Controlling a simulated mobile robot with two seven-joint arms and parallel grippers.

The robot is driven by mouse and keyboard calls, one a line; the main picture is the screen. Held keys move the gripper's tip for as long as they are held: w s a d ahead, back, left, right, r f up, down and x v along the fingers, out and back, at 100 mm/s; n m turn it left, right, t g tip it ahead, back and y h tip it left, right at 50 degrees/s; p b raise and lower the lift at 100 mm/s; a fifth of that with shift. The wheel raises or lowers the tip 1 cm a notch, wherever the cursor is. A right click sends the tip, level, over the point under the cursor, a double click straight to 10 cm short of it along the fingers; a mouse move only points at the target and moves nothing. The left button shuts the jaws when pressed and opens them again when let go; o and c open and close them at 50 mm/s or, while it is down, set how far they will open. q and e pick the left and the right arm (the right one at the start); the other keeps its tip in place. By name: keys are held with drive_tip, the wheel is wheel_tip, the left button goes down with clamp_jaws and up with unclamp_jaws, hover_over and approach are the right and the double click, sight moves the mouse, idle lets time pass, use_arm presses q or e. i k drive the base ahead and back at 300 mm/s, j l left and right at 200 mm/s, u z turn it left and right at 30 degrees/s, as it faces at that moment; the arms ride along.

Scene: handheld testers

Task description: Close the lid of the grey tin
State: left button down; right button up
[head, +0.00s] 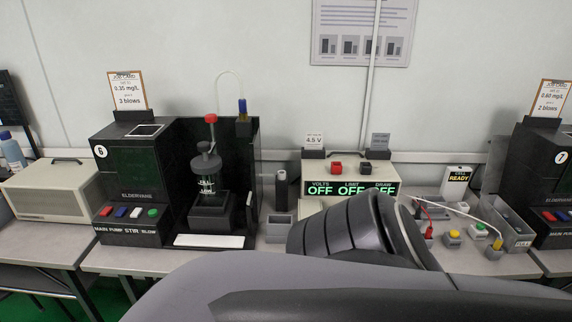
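A grey open-topped box (517,239) with a small label on its front stands at the right, beside the machine marked 7. A smaller grey open box (279,230) stands left of my arm link. I cannot tell which of these, if either, is the grey tin, and no lid is clearly visible. A large dark ribbed link of my arm and a grey part of my body fill the lower middle and hide part of the bench. Neither gripper shows.
Machine 6 (133,180) and a stirring stand (208,172) are at the left. A power supply (349,174) reading OFF stands behind my arm.

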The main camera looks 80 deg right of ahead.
sight(499, 143)
drive_tip(key=z, duration=3.95)
drive_tip(key=i+l+z, duration=0.1)
drive_tip(key=z, duration=0.35)
